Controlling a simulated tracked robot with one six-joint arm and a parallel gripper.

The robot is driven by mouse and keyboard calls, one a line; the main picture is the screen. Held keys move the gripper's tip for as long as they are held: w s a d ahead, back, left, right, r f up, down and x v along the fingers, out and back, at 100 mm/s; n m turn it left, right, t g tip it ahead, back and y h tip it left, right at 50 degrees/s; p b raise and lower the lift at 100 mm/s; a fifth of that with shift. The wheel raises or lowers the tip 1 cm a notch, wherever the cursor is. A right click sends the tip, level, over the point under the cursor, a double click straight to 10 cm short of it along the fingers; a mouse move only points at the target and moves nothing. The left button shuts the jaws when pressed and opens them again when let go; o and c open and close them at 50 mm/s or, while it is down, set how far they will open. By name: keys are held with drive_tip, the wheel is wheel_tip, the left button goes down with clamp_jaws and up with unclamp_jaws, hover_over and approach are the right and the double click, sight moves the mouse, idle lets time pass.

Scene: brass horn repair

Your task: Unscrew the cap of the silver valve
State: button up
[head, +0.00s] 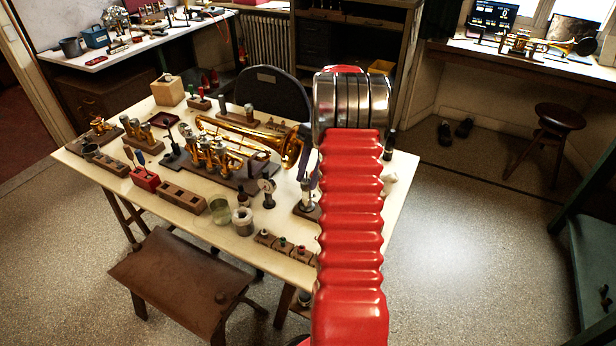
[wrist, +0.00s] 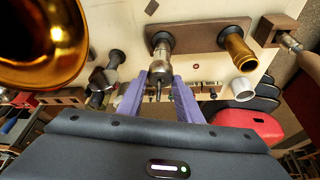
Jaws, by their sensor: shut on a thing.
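The silver valve (wrist: 162,44) stands in a dark wooden block (wrist: 200,38) in the wrist view. Its cap end, with a thin stem sticking out, points towards the camera. My gripper (wrist: 160,78) has its two purple fingers closed on either side of this cap end, shut on the cap. A brass valve (wrist: 237,50) stands in the same block, to the right. In the head view the silver valve (head: 306,192) shows just left of my red arm, which hides most of the gripper and part of the block.
A brass horn (head: 250,133) lies across the table, its bell (wrist: 40,40) close to my gripper in the wrist view. Glass jars, small blocks and tool holders crowd the table (head: 275,268). A brown stool (head: 180,275) stands at the front. Open floor lies to the right.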

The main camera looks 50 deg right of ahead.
drive_tip(key=n+g, duration=0.2)
drive_tip(key=n, duration=0.3)
drive_tip(key=shift+w, duration=0.1)
idle(0.3)
drive_tip(key=o, duration=1.3)
drive_tip(key=shift+c, duration=0.2)
drive_tip(key=shift+r, duration=0.1)
drive_tip(key=v, duration=1.3)
drive_tip(key=shift+r, duration=0.3)
drive_tip(key=shift+w+a, duration=0.1)
